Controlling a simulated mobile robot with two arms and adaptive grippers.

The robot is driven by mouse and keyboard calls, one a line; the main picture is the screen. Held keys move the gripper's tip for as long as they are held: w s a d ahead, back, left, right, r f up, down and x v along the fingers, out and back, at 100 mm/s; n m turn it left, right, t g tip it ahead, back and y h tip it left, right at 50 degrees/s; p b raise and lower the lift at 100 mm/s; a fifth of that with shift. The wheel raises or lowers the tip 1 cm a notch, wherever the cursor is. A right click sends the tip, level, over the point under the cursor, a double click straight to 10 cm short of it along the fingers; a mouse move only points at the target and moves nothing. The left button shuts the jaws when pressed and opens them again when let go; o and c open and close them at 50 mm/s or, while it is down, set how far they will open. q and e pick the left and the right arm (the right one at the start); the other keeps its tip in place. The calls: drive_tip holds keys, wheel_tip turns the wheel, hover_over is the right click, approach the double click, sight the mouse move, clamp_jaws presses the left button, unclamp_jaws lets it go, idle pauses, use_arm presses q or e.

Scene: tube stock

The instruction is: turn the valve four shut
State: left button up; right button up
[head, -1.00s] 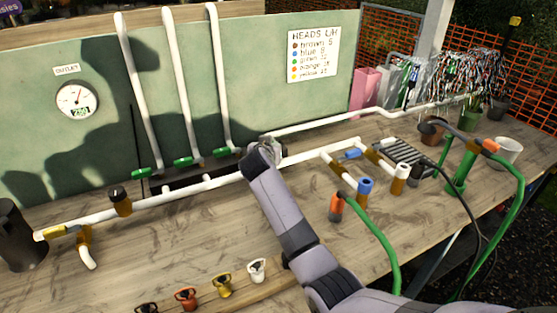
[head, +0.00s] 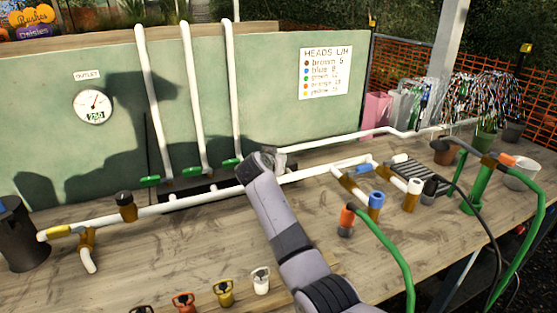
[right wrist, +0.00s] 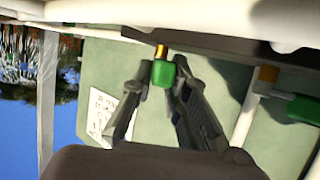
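Three valves with green handles show at the feet of white upright pipes in the head view: left (head: 151,181), middle (head: 192,169) and right (head: 232,162). A fourth is not visible there; my right arm hides the area right of them. In the right wrist view, a green handle (right wrist: 163,75) on a brass stem sits between the fingers of my right gripper (right wrist: 162,88). The fingers stand close on either side, apparently with slim gaps; contact is unclear. Another green handle (right wrist: 305,109) is at the right of that view. My left gripper is not in view.
A white main pipe (head: 160,210) runs along the wooden bench (head: 150,265). A gauge (head: 93,106) hangs on the green panel (head: 280,125). Coloured fittings (head: 224,292) stand at the front, and a green hose (head: 398,256) lies at right.

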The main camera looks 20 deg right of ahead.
drive_tip(key=o, duration=0.4)
drive_tip(key=shift+o, duration=0.2)
drive_tip(key=v, duration=1.2)
drive_tip(key=shift+c, duration=0.4)
